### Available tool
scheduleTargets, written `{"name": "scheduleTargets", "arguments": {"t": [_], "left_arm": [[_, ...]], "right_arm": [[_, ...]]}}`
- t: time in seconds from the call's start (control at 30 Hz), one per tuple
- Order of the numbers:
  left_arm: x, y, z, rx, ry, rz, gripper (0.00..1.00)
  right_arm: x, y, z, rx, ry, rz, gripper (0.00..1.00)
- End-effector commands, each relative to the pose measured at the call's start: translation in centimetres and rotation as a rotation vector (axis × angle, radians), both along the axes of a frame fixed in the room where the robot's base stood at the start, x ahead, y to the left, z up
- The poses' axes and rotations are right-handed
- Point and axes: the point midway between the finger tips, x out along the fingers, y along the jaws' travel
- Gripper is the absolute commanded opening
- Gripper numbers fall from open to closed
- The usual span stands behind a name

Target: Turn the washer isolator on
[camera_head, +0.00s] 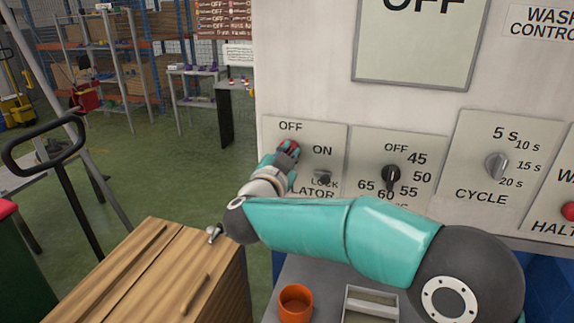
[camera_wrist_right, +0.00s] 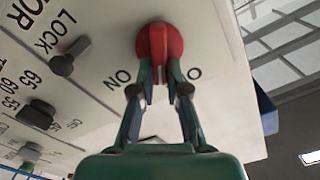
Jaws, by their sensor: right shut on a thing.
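The red isolator knob (camera_head: 289,145) is on the left plate of the washer control panel (camera_head: 328,140), with OFF above it and ON to its right. My right gripper (camera_head: 284,156) reaches it from below and is shut on the knob's grip. In the right wrist view the red knob (camera_wrist_right: 158,36) has a raised grip between the two fingertips (camera_wrist_right: 160,75). That grip points between the ON label and a partly hidden label starting with O. The gripper hides part of the knob and of the ISOLATOR label in the head view. My left gripper is not in view.
A small LOCK switch (camera_head: 322,177) sits just right of the gripper. A black temperature dial (camera_head: 391,178) and a grey CYCLE knob (camera_head: 496,165) are further right. An orange cup (camera_head: 296,303) and a tray (camera_head: 370,305) stand below my arm. A wooden-topped bench (camera_head: 140,275) is at lower left.

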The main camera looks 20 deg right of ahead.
Motion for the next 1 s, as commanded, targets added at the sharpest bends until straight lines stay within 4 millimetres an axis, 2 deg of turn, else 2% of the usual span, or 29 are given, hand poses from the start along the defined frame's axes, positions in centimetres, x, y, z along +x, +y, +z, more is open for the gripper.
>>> {"name": "scheduleTargets", "arguments": {"t": [0.03, 0.6, 1.0], "left_arm": [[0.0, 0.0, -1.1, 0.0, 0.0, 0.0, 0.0], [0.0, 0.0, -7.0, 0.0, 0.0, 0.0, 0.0], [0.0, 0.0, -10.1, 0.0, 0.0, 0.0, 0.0]], "right_arm": [[-0.1, -0.2, -0.6, 0.038, -0.027, -0.004, 0.0], [-0.5, -0.7, -1.5, 0.487, -0.327, -0.006, 0.0], [-0.5, -0.9, -2.0, 0.75, -0.503, -0.009, 0.0]]}}
